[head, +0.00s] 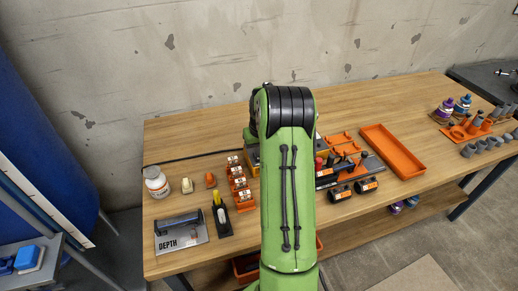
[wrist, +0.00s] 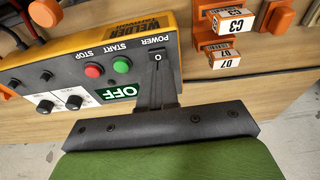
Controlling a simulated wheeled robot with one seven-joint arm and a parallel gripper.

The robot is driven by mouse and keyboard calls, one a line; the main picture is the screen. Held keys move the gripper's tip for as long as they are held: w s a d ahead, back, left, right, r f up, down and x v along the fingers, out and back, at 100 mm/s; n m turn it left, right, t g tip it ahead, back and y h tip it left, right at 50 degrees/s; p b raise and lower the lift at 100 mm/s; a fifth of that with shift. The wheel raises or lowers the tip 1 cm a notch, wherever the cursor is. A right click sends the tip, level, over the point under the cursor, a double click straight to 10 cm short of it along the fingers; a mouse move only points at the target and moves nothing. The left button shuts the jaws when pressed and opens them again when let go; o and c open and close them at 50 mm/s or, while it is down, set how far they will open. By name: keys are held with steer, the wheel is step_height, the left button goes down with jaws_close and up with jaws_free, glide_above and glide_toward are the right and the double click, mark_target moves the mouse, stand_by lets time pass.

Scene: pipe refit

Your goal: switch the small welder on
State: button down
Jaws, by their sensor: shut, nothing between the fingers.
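The small welder (wrist: 130,22) is yellow with a dark front panel and appears upside down in the wrist view. Its panel has a green START button (wrist: 121,64), a red STOP button (wrist: 93,70) and a lit green OFF sign (wrist: 118,93). The POWER label (wrist: 152,41) sits above a spot marked 0 (wrist: 158,57). My gripper (wrist: 157,78) is shut and empty, its fingertips right at the POWER spot. They hide most of the switch, and I cannot tell whether they touch it. In the head view my arm hides most of the welder (head: 249,154).
Orange holders with labelled blocks (wrist: 232,19) stand beside the welder. The bench (head: 195,153) also carries a white jar (head: 156,182), a depth gauge block (head: 181,232), an orange tray (head: 392,151) and bottles at the right. Bare wood lies at the back left.

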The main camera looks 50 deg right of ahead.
steer(key=s+p+v, duration=0.1)
steer(key=p+v, duration=0.1)
steer(key=v, duration=1)
steer(key=shift+a+r, duration=0.2)
steer(key=shift+a, duration=0.05)
steer(key=p, duration=0.2)
steer(key=t+p, duration=0.1)
steer(key=p, duration=0.1)
steer(key=shift+w+d+r+h, duration=0.2)
steer(key=shift+w+d+h, duration=0.1)
steer(key=shift+w+h, duration=0.1)
steer(key=x, duration=0.7)
steer(key=b+x, duration=0.1)
steer(key=x, duration=0.6)
steer(key=shift+s+a, duration=0.1)
steer(key=shift+a, duration=0.15)
steer(key=shift+f, duration=0.15)
